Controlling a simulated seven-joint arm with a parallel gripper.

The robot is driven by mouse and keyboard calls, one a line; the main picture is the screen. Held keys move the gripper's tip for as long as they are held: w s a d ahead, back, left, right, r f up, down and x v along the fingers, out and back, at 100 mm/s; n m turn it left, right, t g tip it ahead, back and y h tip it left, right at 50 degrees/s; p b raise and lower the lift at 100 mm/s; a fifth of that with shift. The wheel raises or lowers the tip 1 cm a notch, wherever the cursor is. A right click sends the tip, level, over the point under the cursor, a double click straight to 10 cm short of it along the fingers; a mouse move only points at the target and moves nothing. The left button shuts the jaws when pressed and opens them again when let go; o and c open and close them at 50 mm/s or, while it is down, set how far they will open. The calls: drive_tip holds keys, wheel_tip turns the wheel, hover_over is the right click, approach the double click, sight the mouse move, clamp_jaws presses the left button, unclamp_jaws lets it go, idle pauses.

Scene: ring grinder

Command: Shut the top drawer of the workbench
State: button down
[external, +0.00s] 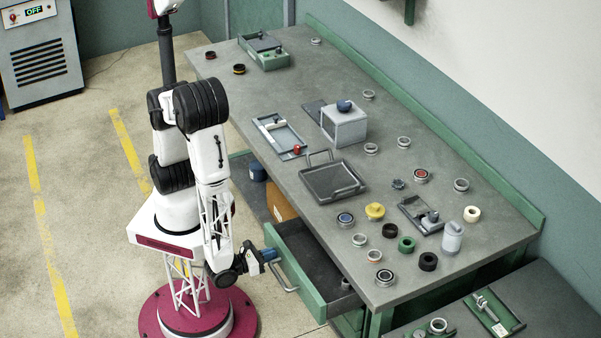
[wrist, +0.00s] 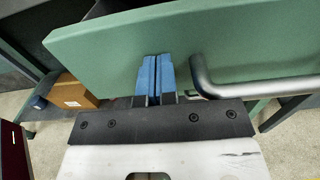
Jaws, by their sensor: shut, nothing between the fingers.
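The top drawer (external: 306,285) of the workbench (external: 250,101) stands pulled out, with its green front and a metal handle (external: 284,278) facing my arm. Its inside looks dark, with a small ring-like item near its right end. My gripper (external: 273,256) is at the drawer front, near the left end of the handle. In the wrist view my gripper (wrist: 155,78) has its blue fingers together and empty, against or just before the green drawer front (wrist: 110,48). The handle (wrist: 260,87) is right of the fingers. Whether the fingertips touch the front I cannot tell.
The benchtop carries a dark tray (external: 333,181), a grey box (external: 344,124), and several rings and knobs. An open shelf left of the drawer holds a cardboard box (external: 281,205) and a blue item (external: 257,171). A lower table (external: 530,300) stands at bottom right.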

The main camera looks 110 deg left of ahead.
drive_tip(key=x, duration=1.4)
drive_tip(key=shift+f, duration=0.1)
drive_tip(key=shift+w+a, duration=0.2)
drive_tip(key=shift+w, duration=0.05)
drive_tip(key=shift+w, duration=0.15)
drive_tip(key=shift+d, duration=0.1)
drive_tip(key=v, duration=1.4)
drive_tip(key=shift+s, duration=0.4)
drive_tip(key=shift+d, duration=0.1)
idle(0.6)
